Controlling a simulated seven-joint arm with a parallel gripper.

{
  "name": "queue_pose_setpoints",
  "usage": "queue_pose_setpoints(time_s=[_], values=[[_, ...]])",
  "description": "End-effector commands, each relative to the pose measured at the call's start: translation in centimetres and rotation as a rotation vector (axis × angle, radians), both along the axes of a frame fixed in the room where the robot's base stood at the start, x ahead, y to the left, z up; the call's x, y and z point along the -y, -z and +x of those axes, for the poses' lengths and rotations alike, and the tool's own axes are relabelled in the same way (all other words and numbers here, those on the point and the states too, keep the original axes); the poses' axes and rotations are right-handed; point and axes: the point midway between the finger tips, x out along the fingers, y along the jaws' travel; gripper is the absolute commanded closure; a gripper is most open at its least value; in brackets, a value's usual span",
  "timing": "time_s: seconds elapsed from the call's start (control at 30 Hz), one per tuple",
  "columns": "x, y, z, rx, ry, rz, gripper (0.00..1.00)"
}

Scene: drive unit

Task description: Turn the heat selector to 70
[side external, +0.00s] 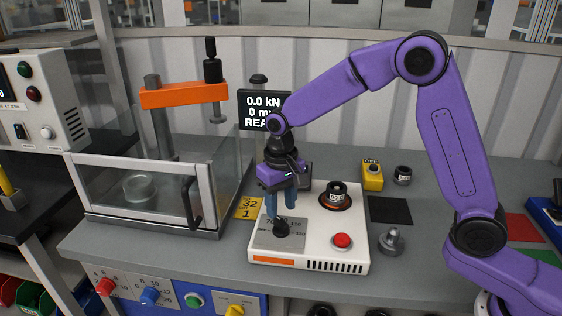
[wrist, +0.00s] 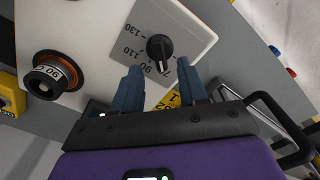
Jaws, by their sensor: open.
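The heat selector is a black knob (wrist: 160,46) on a grey dial plate (wrist: 184,27) printed with 130, 110, 90 and a partly hidden 7. Its white pointer line aims down in the wrist view, apparently between the 90 and the 7; the exact setting is hard to read. In the side external view the knob (side external: 281,228) sits at the front left of the white unit. My gripper (side external: 282,207) is open and empty, pointing down just above and behind the knob. In the wrist view its blue fingers (wrist: 160,72) are spread, with the knob beyond their tips.
The white unit (side external: 318,235) also carries a red button (side external: 342,241) and a black round dial with an orange ring (side external: 336,195). A glass-walled press (side external: 150,185) stands close on the left. A small grey metal part (side external: 391,240) stands at the right.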

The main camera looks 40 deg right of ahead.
Motion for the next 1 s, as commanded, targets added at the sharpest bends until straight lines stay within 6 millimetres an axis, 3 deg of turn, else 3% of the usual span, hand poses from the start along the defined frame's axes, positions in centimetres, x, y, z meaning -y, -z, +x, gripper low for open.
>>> queue_pose_setpoints(time_s=[0.1, 0.5, 0.7, 1.0], values=[[-0.1, -2.8, 0.1, 0.007, 0.000, 0.003, 0.57], [0.0, -10.7, 0.0, 0.004, 0.001, 0.002, 0.57], [0.0, -12.8, 0.0, 0.003, 0.000, 0.001, 0.57], [0.0, -13.3, 0.0, 0.001, 0.000, 0.000, 0.57]])
